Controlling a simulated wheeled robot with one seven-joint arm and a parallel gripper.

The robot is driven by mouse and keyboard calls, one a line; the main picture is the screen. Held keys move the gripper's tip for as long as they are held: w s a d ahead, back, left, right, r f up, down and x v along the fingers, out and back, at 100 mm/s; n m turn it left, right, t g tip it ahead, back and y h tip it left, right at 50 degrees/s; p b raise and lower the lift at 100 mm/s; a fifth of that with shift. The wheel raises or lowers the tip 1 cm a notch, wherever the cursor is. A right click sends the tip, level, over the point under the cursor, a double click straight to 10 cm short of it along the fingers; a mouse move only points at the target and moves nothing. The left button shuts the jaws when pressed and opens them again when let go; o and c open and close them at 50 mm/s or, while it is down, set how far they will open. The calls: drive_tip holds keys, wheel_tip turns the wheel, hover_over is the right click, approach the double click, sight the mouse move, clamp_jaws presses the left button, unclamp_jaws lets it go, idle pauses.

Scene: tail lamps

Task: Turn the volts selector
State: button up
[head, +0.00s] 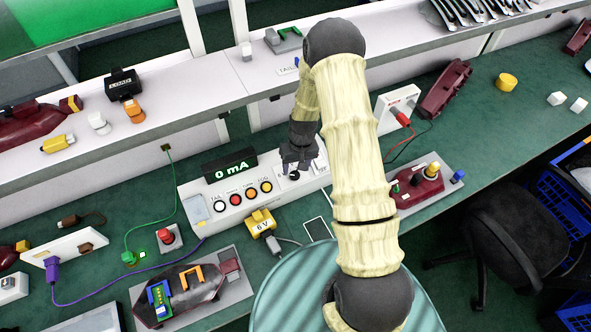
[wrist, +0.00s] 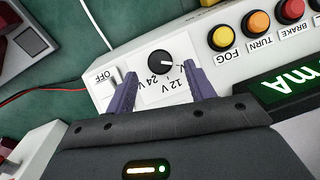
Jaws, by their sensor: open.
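The volts selector (wrist: 162,62) is a round black knob with a small white mark toward its right side in the wrist view. It sits on the white face of the test box (head: 204,224), beside printed 12 V and 24 V labels. My gripper (wrist: 160,72) is open, with one purple finger on each side of the knob. Its fingers look apart from the knob; I cannot tell how far above the panel they are. In the head view my gripper (head: 297,167) is over the right part of the box.
A white OFF switch (wrist: 114,77) stands close by the left finger in the wrist view. FOG, TURN and BRAKE buttons (wrist: 257,22) line the panel to the right. The 0 mA display (head: 231,166) stands on the box. A yellow 6 V plug (head: 261,222) is in front.

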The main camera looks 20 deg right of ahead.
sight(295, 175)
drive_tip(key=shift+a+f+p, duration=0.15)
drive_tip(key=shift+f+p, duration=0.15)
drive_tip(key=shift+f, duration=1.4)
drive_tip(key=c, duration=1)
